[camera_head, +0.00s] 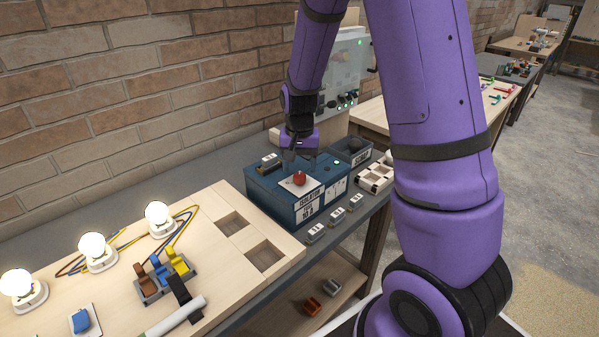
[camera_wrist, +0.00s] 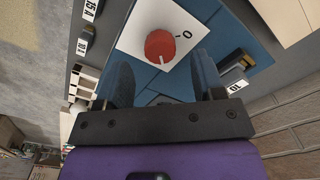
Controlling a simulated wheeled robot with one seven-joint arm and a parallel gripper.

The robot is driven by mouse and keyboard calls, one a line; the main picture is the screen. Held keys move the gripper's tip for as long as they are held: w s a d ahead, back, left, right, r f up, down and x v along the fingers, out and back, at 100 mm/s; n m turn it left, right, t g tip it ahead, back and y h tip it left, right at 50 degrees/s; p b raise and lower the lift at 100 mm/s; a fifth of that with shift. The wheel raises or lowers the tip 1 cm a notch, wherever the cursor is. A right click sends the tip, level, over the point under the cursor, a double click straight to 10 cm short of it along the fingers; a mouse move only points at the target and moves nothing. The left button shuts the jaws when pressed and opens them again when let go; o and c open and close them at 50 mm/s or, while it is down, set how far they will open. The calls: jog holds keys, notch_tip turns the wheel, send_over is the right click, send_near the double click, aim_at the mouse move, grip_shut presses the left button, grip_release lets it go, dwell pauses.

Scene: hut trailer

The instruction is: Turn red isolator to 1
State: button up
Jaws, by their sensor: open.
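The red isolator (camera_head: 299,178) is a round red knob on a white plate on top of a blue box (camera_head: 262,187) labelled "ISOLATOR". In the wrist view the knob (camera_wrist: 160,46) shows a white pointer mark on its lower edge. A "0" is printed on the white plate (camera_wrist: 193,22), to the right of the knob; no "1" can be made out. My gripper (camera_head: 301,160) is above the knob, pointing down. In the wrist view its fingers (camera_wrist: 163,80) are apart, with nothing between them, and the knob lies just beyond their tips.
Small labelled modules (camera_head: 337,216) lie along the bench front beside the box. A dark bin (camera_head: 352,150) and a white compartment tray (camera_head: 375,177) stand to its right. A wooden board (camera_head: 215,270) with lit bulbs (camera_head: 97,251) and wires lies left. A brick wall is behind.

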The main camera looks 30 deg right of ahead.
aim_at(300, 176)
notch_tip(300, 176, up, 8)
jog(key=shift+f, duration=0.25)
dwell(0.5)
jog(key=s+a+r+n+t, duration=0.2)
jog(key=s+r, duration=0.6)
jog(key=s, duration=0.4)
jog(key=s+a+r+n+t, duration=0.3)
jog(key=s+r, duration=0.6)
jog(key=s, duration=0.3)
jog(key=shift+s+a+r+n, duration=0.15)
jog(key=shift+s+a+n, duration=0.1)
jog(key=shift+a+n, duration=0.7)
jog(key=shift+d, duration=0.1)
